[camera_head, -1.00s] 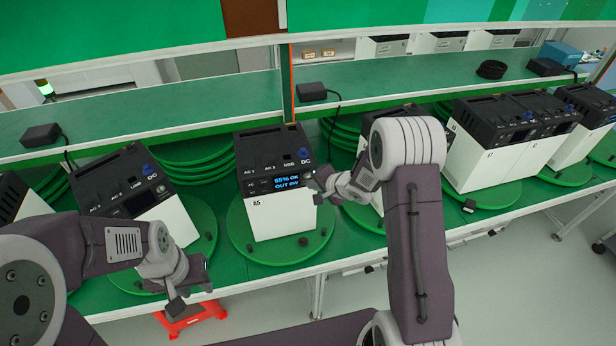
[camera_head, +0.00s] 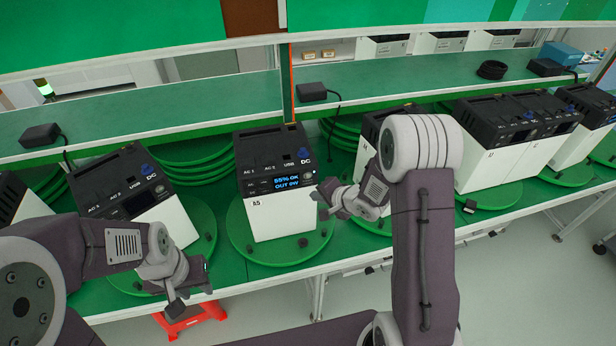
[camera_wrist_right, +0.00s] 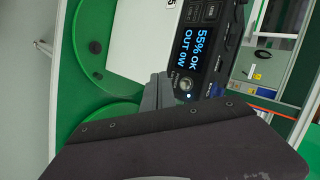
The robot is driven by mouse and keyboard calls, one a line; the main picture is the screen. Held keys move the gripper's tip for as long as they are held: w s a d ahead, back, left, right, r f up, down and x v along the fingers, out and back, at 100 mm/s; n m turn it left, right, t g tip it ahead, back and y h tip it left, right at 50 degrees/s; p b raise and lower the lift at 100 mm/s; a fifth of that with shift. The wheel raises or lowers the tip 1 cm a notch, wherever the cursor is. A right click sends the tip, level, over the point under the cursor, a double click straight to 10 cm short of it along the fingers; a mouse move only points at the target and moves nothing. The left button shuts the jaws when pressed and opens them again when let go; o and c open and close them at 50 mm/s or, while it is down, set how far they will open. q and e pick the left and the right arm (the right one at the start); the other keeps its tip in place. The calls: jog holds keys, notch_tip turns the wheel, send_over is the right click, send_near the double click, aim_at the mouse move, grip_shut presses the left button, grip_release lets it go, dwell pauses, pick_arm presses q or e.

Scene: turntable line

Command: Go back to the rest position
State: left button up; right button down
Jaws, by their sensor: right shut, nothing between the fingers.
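My right gripper (camera_head: 318,197) is shut and empty in the head view, just right of the lit power unit (camera_head: 273,185) with the black top and white body. A small gap shows between them. In the right wrist view the fingertips (camera_wrist_right: 158,88) are close together near the lit screen (camera_wrist_right: 190,50), which reads "55% OK OUT 0W". A round button glows below the screen text. My left gripper (camera_head: 188,288) hangs at the lower left, in front of another power unit (camera_head: 130,190). Its fingers are small and turned so that I cannot tell their opening.
The lit unit stands on a round green turntable (camera_head: 262,255). More units (camera_head: 500,150) stand along the line to the right. A green shelf (camera_head: 400,85) with black adapters (camera_head: 312,92) runs behind. A red stool (camera_head: 190,318) is below. The floor in front is open.

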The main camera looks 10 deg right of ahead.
jog(key=s+d+f+n+g+h+b, duration=0.1)
jog(key=s+f+n+b, duration=0.4)
jog(key=s, duration=0.6)
jog(key=s+d+f+n+g+h+b, duration=0.1)
jog(key=s+f+n+g+h+b, duration=0.2)
jog(key=s+b, duration=0.6)
notch_tip(320, 180, down, 4)
jog(key=s+n+g, duration=0.2)
jog(key=g, duration=0.1)
jog(key=shift+s+r+g, duration=0.2)
jog(key=shift+r+g, duration=0.05)
jog(key=shift+g, duration=0.05)
